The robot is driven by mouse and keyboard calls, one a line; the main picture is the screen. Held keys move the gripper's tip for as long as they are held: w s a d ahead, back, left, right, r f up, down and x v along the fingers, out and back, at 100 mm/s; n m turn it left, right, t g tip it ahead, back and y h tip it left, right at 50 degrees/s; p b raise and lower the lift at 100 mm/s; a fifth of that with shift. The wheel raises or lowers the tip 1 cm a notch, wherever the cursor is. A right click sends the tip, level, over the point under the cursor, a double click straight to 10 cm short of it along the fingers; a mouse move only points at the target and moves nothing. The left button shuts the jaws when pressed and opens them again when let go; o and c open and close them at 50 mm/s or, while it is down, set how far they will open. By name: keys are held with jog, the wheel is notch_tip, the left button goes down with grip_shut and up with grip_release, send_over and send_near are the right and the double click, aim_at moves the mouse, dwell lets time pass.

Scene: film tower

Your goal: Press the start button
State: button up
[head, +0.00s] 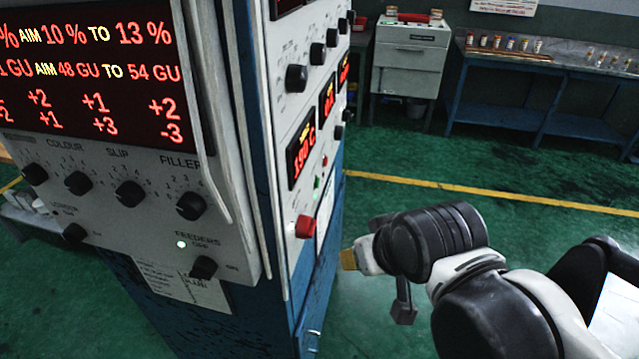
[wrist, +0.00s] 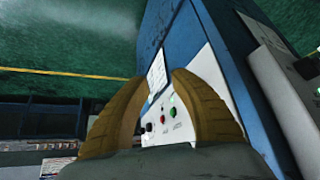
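A small green button (head: 317,183) sits on the side face of the grey control cabinet (head: 318,80), with a small red button (head: 324,163) beside it; no start label is readable. In the wrist view the green button (wrist: 171,112) and red button (wrist: 163,117) show on the panel between my finger pads. My gripper (head: 348,259) is right of the cabinet's side face, lower than the buttons and apart from the panel. In the wrist view its two yellow-brown fingers (wrist: 160,76) stand apart with nothing between them.
Red displays and black knobs (head: 296,78) lie above. Green floor is clear to the right, up to a workbench (head: 550,100) and a grey cabinet (head: 410,60).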

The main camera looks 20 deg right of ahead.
grip_shut()
dwell(1.0)
